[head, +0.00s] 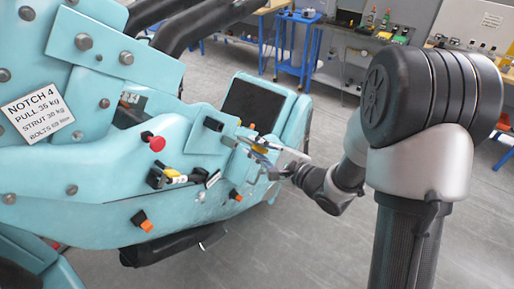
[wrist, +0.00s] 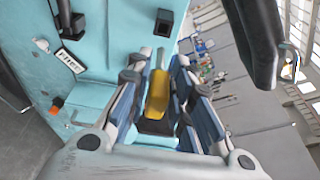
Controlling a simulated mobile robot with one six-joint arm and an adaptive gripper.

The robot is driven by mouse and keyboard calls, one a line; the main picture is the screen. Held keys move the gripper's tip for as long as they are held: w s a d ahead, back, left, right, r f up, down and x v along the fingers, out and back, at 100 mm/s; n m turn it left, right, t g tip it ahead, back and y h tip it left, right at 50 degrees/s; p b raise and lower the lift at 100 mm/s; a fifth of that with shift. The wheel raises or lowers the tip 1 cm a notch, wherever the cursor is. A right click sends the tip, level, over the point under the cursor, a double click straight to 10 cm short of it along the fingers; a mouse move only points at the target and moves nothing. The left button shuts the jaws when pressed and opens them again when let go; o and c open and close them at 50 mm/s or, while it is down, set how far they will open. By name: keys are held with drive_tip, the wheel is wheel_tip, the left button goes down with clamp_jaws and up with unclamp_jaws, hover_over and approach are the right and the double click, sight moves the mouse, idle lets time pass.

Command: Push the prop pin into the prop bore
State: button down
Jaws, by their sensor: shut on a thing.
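My gripper (head: 262,147) is at the end face of the teal car body, with its fingers on both sides of a yellow handle (wrist: 157,95). I take this handle to be the prop pin; it also shows in the head view (head: 260,150). My gripper in the wrist view (wrist: 160,72) is shut on it. The handle's far end points at the teal panel, and how deep it sits cannot be seen. A dark square opening (wrist: 164,22) shows in the panel beyond the fingertips. I cannot tell whether this is the prop bore.
A red knob (head: 157,143), a yellow-and-black latch (head: 172,177) and an orange-tipped fitting (head: 143,222) stick out of the teal side. A label plate (head: 38,115) reads NOTCH 4. A dark arm-like bar (wrist: 253,40) hangs close at right. Grey floor is clear in front.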

sight(241, 139)
drive_tip(key=x, duration=0.3)
drive_tip(key=a+r+x, duration=0.1)
drive_tip(key=x, duration=0.1)
drive_tip(key=shift+a+p, duration=0.15)
drive_tip(key=shift+p, duration=0.2)
drive_tip(key=shift+p, duration=0.55)
idle(1.6)
drive_tip(key=shift+w+a, duration=0.9)
drive_tip(key=shift+a, duration=0.25)
drive_tip(key=shift+w+a, duration=0.85)
drive_tip(key=shift+a, duration=0.35)
drive_tip(key=c, duration=1.3)
unclamp_jaws()
drive_tip(key=shift+c, duration=0.2)
drive_tip(key=v, duration=1.2)
drive_tip(key=shift+c, duration=0.4)
